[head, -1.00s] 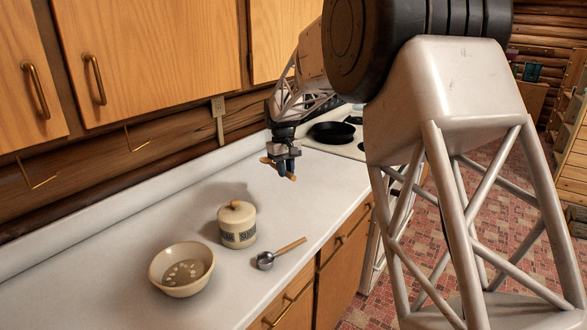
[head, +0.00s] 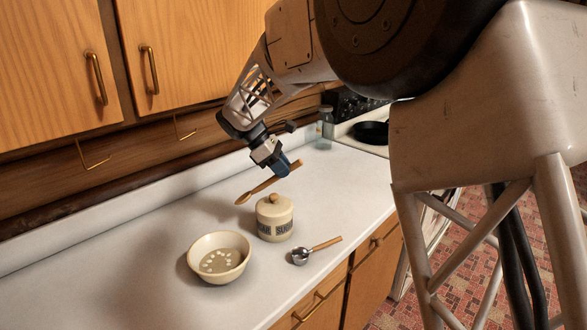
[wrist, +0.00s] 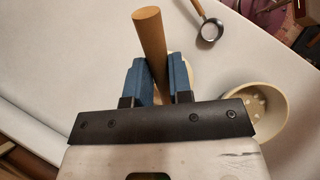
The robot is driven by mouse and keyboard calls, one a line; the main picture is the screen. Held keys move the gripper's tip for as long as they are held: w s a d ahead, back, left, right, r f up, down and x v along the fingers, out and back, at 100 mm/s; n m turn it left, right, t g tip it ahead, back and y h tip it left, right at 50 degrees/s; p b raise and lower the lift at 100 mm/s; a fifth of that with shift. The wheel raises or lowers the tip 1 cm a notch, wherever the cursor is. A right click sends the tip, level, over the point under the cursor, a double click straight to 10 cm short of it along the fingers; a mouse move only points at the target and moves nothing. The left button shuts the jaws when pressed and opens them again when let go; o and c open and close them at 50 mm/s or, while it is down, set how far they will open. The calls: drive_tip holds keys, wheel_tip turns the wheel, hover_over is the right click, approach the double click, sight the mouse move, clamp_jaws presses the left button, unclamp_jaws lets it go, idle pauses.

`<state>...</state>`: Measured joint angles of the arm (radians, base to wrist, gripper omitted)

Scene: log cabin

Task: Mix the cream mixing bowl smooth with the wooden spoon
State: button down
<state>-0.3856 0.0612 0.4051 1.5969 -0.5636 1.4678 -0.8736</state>
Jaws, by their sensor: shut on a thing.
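The cream mixing bowl (head: 194,262) stands on the white counter in the head view, with light lumps in a tan mixture inside. It also shows at the right of the wrist view (wrist: 283,122). My gripper (head: 284,172) is shut on the wooden spoon (head: 258,189). The spoon is held above the counter, behind the sugar jar, its head toward the left and its handle end past the jaws. In the wrist view my gripper's blue fingers (wrist: 160,82) clamp the handle (wrist: 150,40). The spoon head is hidden there.
A cream sugar jar (head: 274,219) with a wooden knob stands right of the bowl. A metal scoop with a wooden handle (head: 325,243) lies right of the jar. A glass jar (head: 325,130) and a stove with a black pan (head: 371,132) are at the far end. The counter left of the bowl is clear.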

drive_tip(key=s+a+r+n+t+h, duration=0.1)
drive_tip(key=s+a+r+n+t, duration=0.7)
drive_tip(key=s+a+n+t, duration=0.2)
drive_tip(key=shift+s+a+n+t+h, duration=0.35)
drive_tip(key=shift+s+a, duration=0.35)
drive_tip(key=shift+a, duration=0.55)
drive_tip(key=shift+w+d+f, duration=0.1)
wheel_tip(320, 180, down, 11)
idle(1.2)
idle(0.7)
